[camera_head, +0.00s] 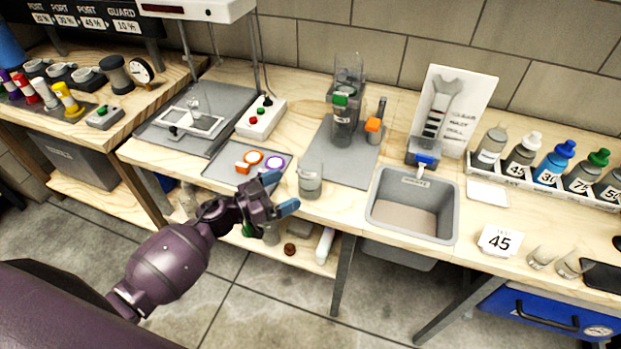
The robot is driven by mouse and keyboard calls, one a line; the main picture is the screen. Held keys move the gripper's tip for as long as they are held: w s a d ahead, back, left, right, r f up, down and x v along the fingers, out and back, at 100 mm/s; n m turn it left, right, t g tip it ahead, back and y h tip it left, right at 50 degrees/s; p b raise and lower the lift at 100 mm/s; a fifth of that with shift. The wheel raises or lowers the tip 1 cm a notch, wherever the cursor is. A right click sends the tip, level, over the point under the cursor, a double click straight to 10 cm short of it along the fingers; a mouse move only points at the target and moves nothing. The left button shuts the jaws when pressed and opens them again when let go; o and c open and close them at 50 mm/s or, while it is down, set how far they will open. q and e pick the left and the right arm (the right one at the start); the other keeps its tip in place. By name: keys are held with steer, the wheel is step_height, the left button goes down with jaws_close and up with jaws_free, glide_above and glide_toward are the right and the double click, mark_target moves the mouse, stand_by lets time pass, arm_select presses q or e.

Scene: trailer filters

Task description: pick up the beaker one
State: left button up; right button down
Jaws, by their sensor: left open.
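A clear beaker (310,183) with grey contents stands upright at the front edge of the wooden bench, on the bare wood. My left gripper (280,193) is open, with blue fingertips, just left of this beaker at the bench's front edge. Its fingers are apart and hold nothing. A gap appears to lie between the fingertips and the beaker, but the exact depth cannot be told. Two more clear glass vessels, a left one (541,258) and a right one (569,266), stand at the right of the bench. No label marks which is beaker one. My right gripper is out of view.
A grey mat (222,169) with orange and purple rings lies left of the beaker. A grey sink (376,212) is to its right. A clear apparatus (347,108) stands behind it.

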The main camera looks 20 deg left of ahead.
mark_target(300, 183)
arm_select(q)
steer(key=x, duration=0.6)
steer(key=shift+d+b, duration=0.1)
steer(key=shift+b, duration=0.2)
steer(key=shift+w+d, duration=0.45)
steer(key=shift+w, duration=0.1)
steer(key=shift+c, duration=1.1)
steer(key=c, duration=0.9)
steer(key=shift+s+r, duration=0.1)
steer(key=shift+r, duration=0.05)
